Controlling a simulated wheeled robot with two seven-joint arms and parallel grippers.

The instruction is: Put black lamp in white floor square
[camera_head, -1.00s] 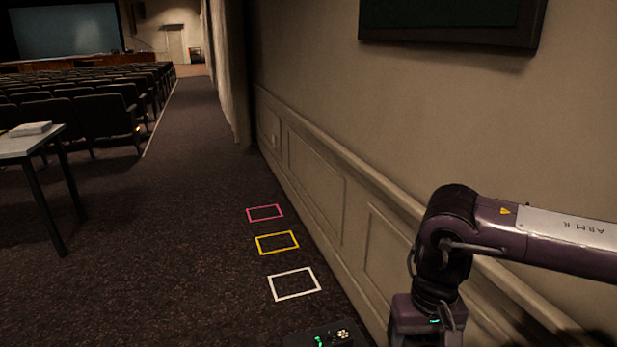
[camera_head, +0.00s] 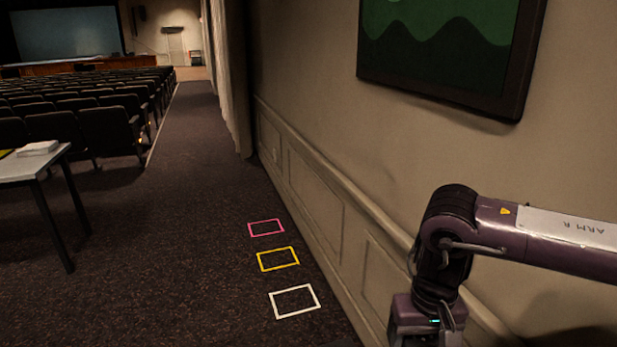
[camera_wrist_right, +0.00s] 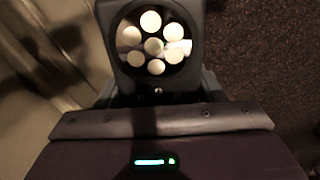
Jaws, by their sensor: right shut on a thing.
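The black lamp (camera_wrist_right: 153,45) fills the top middle of the right wrist view, its several round pale bulbs facing the camera. My right gripper (camera_wrist_right: 157,98) is shut on it; the fingertips are hard to make out. In the head view my right arm comes in from the right, and its gripper and the lamp lie below the picture's edge. The white floor square (camera_head: 298,313) is an outline on the dark carpet, nearest of the row, left of my right arm. It looks empty. My left gripper is not in view.
A yellow square (camera_head: 280,267) and a pink square (camera_head: 267,234) lie beyond the white one, both empty. A panelled wall (camera_head: 325,205) with a framed picture (camera_head: 450,50) runs along the right. A table (camera_head: 30,170) and rows of seats (camera_head: 100,130) stand left. The aisle carpet is clear.

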